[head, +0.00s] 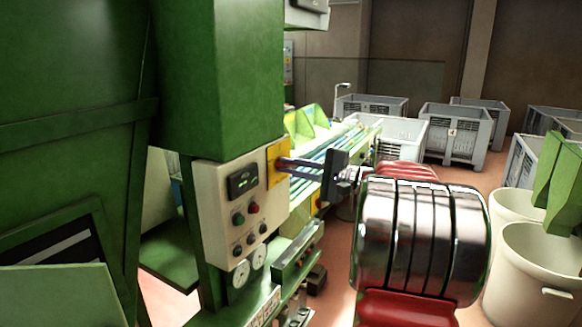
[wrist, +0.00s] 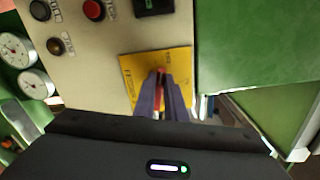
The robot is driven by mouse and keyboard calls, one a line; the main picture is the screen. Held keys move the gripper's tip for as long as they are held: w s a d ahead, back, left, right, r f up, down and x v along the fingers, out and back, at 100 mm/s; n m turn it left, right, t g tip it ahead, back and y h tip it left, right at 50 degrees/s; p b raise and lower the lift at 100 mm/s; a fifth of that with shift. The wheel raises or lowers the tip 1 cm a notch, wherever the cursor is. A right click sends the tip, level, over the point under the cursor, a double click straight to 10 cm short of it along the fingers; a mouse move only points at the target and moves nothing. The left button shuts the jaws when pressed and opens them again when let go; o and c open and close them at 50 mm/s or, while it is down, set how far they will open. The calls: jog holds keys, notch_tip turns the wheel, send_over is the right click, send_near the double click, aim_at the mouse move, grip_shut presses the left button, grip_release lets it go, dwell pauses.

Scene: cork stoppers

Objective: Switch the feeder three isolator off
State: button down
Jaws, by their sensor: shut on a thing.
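The isolator's yellow plate (head: 272,157) is on the right side of a cream control panel (head: 213,215). The yellow plate (wrist: 133,62) also shows in the wrist view, with print too small to read. A red handle (wrist: 161,77) stands at its middle. My gripper (head: 284,163) reaches in from the right, its fingertips at the plate. In the wrist view my gripper (wrist: 161,72) is shut on the red handle, one finger on each side. The fingers hide most of the handle, so its exact angle is hard to tell.
The cream panel also carries a small display (head: 242,181), buttons and two gauges (head: 241,273). A green machine housing (head: 230,75) rises above it. Grey crates (head: 455,133) stand at the back right, and cream tubs (head: 540,270) stand at the right. Reddish floor lies between them.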

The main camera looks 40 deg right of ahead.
jog(key=shift+a+f+n, duration=0.1)
jog(key=shift+f+n, duration=0.15)
jog(key=shift+n, duration=0.55)
jog(key=shift+a+f+n, duration=0.1)
jog(key=shift+f+n, duration=0.15)
jog(key=shift+n, duration=0.55)
jog(key=c, duration=1.8)
grip_release()
jog(key=shift+d+r, duration=0.1)
jog(key=shift+s, duration=0.2)
jog(key=v, duration=1.3)
jog(key=shift+s, duration=0.25)
